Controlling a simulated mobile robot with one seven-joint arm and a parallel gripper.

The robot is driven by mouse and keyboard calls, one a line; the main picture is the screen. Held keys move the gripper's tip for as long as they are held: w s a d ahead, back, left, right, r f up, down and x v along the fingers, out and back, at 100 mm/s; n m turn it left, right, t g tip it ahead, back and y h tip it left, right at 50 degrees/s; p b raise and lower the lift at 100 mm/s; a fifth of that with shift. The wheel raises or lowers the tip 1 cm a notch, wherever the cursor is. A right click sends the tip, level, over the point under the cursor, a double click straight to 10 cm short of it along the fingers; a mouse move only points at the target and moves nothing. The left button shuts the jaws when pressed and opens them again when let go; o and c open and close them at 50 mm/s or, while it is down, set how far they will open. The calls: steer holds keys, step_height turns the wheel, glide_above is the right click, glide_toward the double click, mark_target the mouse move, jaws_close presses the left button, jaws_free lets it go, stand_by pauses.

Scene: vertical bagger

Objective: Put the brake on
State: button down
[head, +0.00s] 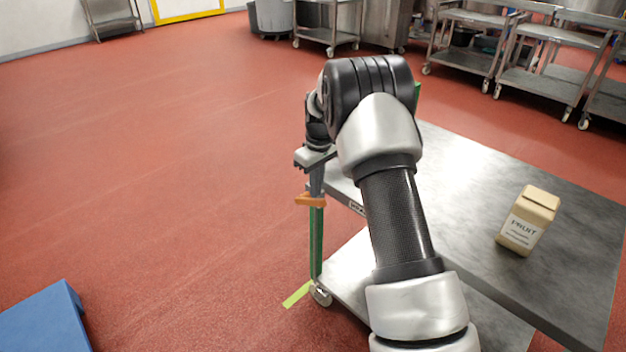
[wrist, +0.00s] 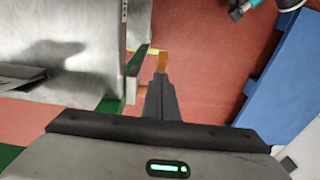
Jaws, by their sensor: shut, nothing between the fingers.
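A steel cart (head: 585,235) with green legs stands at the right in the head view; its top also shows in the wrist view (wrist: 75,90). An orange lever (head: 309,200) sits on the cart's near-left green leg (head: 316,245). In the wrist view an orange piece (wrist: 163,62) shows just beyond my fingertips. My gripper (head: 317,188) points down beside the cart's corner, close above the lever. Its fingers (wrist: 160,82) are together and empty. I cannot tell whether they touch the lever. A caster (head: 321,295) is under that leg.
Yellow-green tape (head: 298,294) marks the floor by the caster. Red floor at left is clear.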

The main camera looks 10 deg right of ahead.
steer(key=shift+s+d+f, duration=0.3)
steer(key=shift+s+f, duration=0.1)
steer(key=shift+s, duration=0.05)
stand_by(0.5)
steer(key=shift+s+d+f, duration=0.3)
steer(key=shift+s+f, duration=0.1)
steer(key=shift+f, duration=0.1)
step_height(320, 180, down, 10)
steer(key=s+d+b, duration=0.1)
steer(key=s+b, duration=0.1)
steer(key=shift+s+d+b, duration=0.25)
steer(key=shift+d+b, duration=0.1)
stand_by(0.5)
